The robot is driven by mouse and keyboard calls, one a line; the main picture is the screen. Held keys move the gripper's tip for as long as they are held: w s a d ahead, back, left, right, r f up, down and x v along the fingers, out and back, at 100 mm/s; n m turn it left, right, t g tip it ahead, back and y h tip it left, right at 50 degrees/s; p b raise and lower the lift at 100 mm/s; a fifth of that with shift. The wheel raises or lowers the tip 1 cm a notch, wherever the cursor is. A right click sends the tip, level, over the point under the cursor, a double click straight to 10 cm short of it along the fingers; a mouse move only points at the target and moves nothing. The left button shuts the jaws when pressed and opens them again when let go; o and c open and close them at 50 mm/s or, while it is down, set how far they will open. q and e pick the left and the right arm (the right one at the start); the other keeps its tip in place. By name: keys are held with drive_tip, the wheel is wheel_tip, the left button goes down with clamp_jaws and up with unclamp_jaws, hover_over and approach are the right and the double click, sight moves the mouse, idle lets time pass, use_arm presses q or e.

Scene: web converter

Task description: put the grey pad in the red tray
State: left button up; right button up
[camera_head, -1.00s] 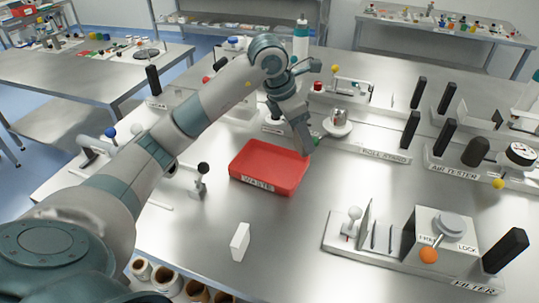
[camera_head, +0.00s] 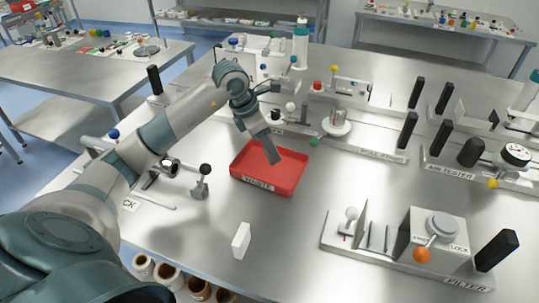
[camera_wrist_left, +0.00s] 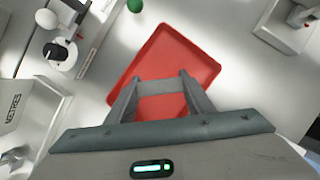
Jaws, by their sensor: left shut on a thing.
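The red tray (camera_head: 290,182), labelled WASTE, lies on the metal bench in the head view; it also shows in the left wrist view (camera_wrist_left: 190,50). My left gripper (camera_head: 273,158) is over the tray, pointing down into its area. In the left wrist view its fingers are shut on the grey pad (camera_wrist_left: 160,86), a grey strip spanning between the fingertips with red tray behind it. In the head view the pad cannot be told apart from the gripper. I cannot tell the pad's exact height above the tray floor. My right gripper is not in view.
A small white block (camera_head: 241,240) stands in front of the tray. A post with a black knob (camera_head: 203,180) is left of it. A green ball (camera_head: 314,142) and a round stand (camera_head: 337,123) are behind right. The filter fixture (camera_head: 400,250) is at front right.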

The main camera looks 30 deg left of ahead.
use_arm(q)
drive_tip(key=shift+f+p, duration=0.8)
drive_tip(key=shift+f, duration=1.15)
drive_tip(key=shift+f, duration=0.2)
drive_tip(key=o, duration=1)
drive_tip(key=shift+r, duration=0.2)
